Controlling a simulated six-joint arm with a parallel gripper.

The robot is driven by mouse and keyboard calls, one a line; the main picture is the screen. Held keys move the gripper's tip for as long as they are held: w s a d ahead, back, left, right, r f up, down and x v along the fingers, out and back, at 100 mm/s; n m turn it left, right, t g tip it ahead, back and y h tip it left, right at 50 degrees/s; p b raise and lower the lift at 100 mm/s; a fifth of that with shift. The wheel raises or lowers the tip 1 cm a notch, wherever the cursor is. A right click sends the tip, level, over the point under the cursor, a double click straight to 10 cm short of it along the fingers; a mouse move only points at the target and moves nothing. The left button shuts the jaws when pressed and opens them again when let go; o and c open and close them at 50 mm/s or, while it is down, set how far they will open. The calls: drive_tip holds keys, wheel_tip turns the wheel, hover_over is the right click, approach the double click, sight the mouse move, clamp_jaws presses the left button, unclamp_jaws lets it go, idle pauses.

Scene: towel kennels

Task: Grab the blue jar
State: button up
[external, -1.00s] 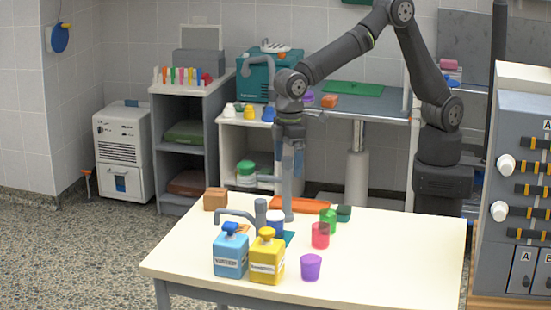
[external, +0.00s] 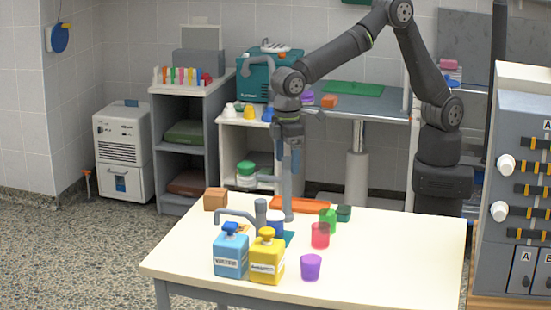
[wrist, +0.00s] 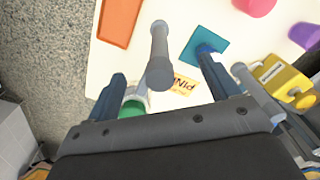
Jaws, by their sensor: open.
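The blue jar (external: 275,226), with a pale top, stands on a teal mat (external: 290,238) on the cream table, behind the yellow bottle and partly hidden by the tap. In the wrist view, a small blue part (wrist: 205,48) shows on the teal mat (wrist: 194,36), mostly hidden by the right finger. My gripper (external: 289,168) points down above the table's back part, higher than the jar and apart from it. Its fingers are spread and empty in the wrist view (wrist: 162,70), with a grey post (wrist: 159,50) seen between them.
A blue bottle (external: 230,257) and a yellow bottle (external: 267,262) stand in front of the jar. A grey tap (external: 261,212) is close to its left. Pink (external: 320,236) and purple (external: 311,267) cups stand to the right. An orange tray (external: 300,204) lies behind. The table's right side is clear.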

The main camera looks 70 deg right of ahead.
drive_tip(key=shift+c, duration=0.7)
drive_tip(key=shift+a, duration=0.1)
drive_tip(key=a+r+n, duration=0.3)
drive_tip(key=a+n, duration=0.6)
drive_tip(key=a, duration=0.1)
approach(275, 225)
drive_tip(key=shift+n, duration=0.4)
drive_tip(key=d+f, duration=0.1)
drive_tip(key=f, duration=0.1)
drive_tip(key=w+f, duration=0.1)
drive_tip(key=f, duration=0.1)
drive_tip(key=d+f, duration=0.1)
drive_tip(key=f, duration=0.1)
drive_tip(key=shift+w+d, duration=0.25)
drive_tip(key=shift+d, duration=0.1)
drive_tip(key=shift+s+a+f, duration=0.1)
drive_tip(key=shift+s+f, duration=0.1)
drive_tip(key=shift+f, duration=1.1)
drive_tip(key=shift+s+a+f, duration=0.1)
drive_tip(key=shift+s+f, duration=0.05)
drive_tip(key=shift+f, duration=1.15)
drive_tip(key=c, duration=1.1)
drive_tip(key=shift+o, duration=0.2)
